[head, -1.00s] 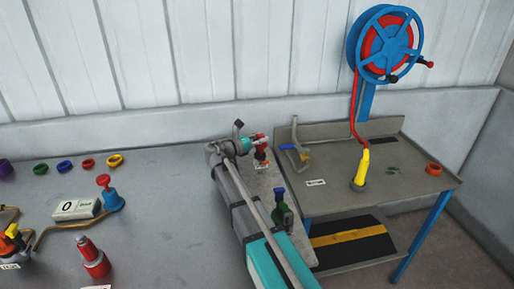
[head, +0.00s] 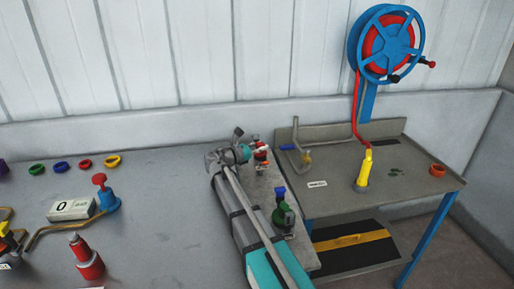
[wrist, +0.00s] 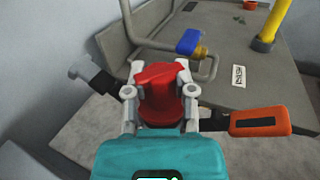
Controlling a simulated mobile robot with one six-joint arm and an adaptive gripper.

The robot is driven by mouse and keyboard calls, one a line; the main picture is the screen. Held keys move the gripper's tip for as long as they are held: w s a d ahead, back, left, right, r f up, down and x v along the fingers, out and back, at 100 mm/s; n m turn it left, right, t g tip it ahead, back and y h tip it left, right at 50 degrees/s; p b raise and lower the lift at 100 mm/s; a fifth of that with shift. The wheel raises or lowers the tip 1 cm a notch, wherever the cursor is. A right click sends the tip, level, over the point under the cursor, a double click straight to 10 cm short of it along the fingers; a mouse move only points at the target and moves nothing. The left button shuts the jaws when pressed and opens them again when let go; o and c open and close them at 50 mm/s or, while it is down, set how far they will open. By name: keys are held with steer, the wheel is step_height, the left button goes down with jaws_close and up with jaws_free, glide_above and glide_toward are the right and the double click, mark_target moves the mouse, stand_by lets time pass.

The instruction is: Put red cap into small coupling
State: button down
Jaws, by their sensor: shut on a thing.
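The red cap (wrist: 160,92) is upright between the two grey fingers of my gripper (wrist: 160,80) in the wrist view. The fingers are shut on its sides. In the head view my gripper (head: 250,150) is at the far right part of the grey bench, by a small red fitting (head: 261,153). A black stem (wrist: 95,80) sticks out left of the fingers and an orange handle (wrist: 258,122) sticks out to the right. I cannot make out the small coupling; the cap's underside is hidden by my gripper.
A green fitting with a blue top (head: 283,215) stands near the bench's right edge, beside my arm. A side table (head: 400,180) carries a bent pipe with a blue handle (wrist: 190,41), a yellow nozzle (head: 364,168) and an orange ring (head: 437,170). The bench's middle is clear.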

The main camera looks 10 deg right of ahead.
steer(key=shift+f, duration=0.2)
steer(key=shift+c, duration=2.2)
jaws_free()
steer(key=shift+r, duration=0.1)
steer(key=shift+r, duration=0.2)
steer(key=shift+r+p, duration=0.15)
steer(key=shift+p, duration=0.2)
steer(key=v, duration=1.2)
